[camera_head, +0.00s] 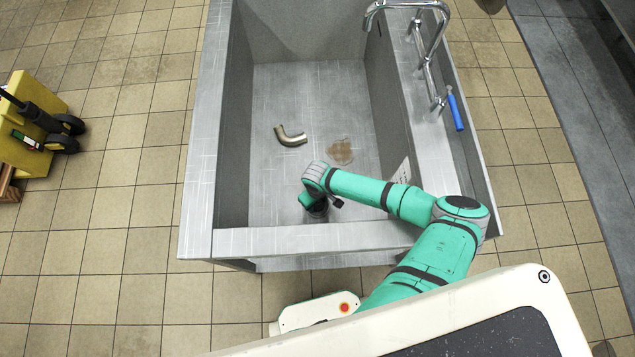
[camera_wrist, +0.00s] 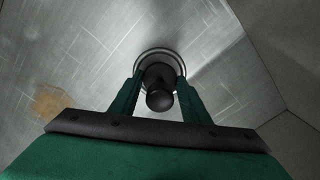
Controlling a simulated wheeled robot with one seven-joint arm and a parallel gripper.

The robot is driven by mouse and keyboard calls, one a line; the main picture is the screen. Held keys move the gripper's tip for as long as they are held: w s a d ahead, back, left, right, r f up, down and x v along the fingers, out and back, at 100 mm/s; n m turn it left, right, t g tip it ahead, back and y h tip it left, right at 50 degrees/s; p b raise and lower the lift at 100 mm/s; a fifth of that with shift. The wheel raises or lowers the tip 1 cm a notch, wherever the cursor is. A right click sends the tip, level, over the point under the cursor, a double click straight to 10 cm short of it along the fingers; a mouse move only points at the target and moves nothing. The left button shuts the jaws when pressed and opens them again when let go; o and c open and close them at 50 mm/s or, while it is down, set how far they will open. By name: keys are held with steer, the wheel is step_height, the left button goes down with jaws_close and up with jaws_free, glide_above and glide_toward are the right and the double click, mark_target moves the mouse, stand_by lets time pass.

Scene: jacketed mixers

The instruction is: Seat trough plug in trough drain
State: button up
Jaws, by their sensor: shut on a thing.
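The grey metal trough (camera_head: 208,200) stands in the middle of the head view, with my arm reaching down into its near end. My gripper (camera_head: 316,211) is low inside it, close to the floor. In the wrist view my gripper (camera_wrist: 160,90) is shut on the dark plug (camera_wrist: 159,98), which has a round knob facing the camera. The round rim of the trough drain (camera_wrist: 158,54) shows around and just beyond the plug. I cannot tell whether the plug is above the drain or inside it. In the head view my arm hides the drain.
A bent metal pipe (camera_head: 291,136) and a brown stain (camera_head: 341,151) are on the trough floor. A tap (camera_head: 410,8) and a blue-handled tool (camera_head: 455,110) are on the right ledge. A yellow cart (camera_head: 35,120) stands at left. Trough walls surround my gripper.

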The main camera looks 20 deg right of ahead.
steer(key=shift+f, duration=0.35)
